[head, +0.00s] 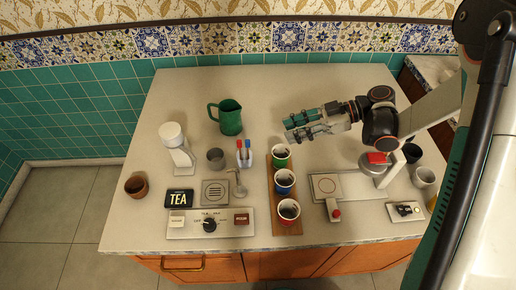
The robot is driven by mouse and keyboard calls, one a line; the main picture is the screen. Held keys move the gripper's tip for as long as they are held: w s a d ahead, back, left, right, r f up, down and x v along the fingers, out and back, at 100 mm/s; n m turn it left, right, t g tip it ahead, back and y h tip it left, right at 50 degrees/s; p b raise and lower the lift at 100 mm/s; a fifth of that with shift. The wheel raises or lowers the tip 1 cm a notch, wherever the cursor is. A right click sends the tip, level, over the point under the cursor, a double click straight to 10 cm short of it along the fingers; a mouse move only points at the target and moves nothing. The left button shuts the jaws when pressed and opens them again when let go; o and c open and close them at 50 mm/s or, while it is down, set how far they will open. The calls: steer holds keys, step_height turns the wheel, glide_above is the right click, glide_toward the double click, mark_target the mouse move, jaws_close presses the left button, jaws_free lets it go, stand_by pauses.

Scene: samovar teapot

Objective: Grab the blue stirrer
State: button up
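A small pale holder (245,160) stands near the middle of the counter with upright stirrers in it. The blue stirrer (248,145) is on the right, and a red stirrer (239,145) is beside it on the left. My gripper (286,129) is to the right of the stirrers and a little farther back, pointing left. Its two fingers are apart with nothing visible between them. It does not touch the holder or the stirrers.
A wooden tray (287,209) with several cups is right of the holder. A green pitcher (229,118) stands behind it. A grey cup (215,158) and a white dispenser (177,148) are to the left. The back of the counter is mostly clear.

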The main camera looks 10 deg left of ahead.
steer(key=b, duration=0.2)
glide_toward(249, 141)
steer(key=a+f, duration=0.2)
steer(key=a, duration=0.1)
steer(key=shift+s+r+b+x, duration=0.1)
steer(key=shift+b+x, duration=0.25)
steer(key=shift+x, duration=0.6)
steer(key=shift+s+r+b+x, duration=0.1)
steer(key=shift+b+x, duration=0.2)
steer(key=shift+x, duration=0.65)
steer(key=shift+s+r+b+x, duration=0.15)
steer(key=shift+b+x, duration=0.2)
steer(key=shift+x, duration=0.55)
steer(key=shift+c, duration=0.3)
steer(key=c, duration=0.7)
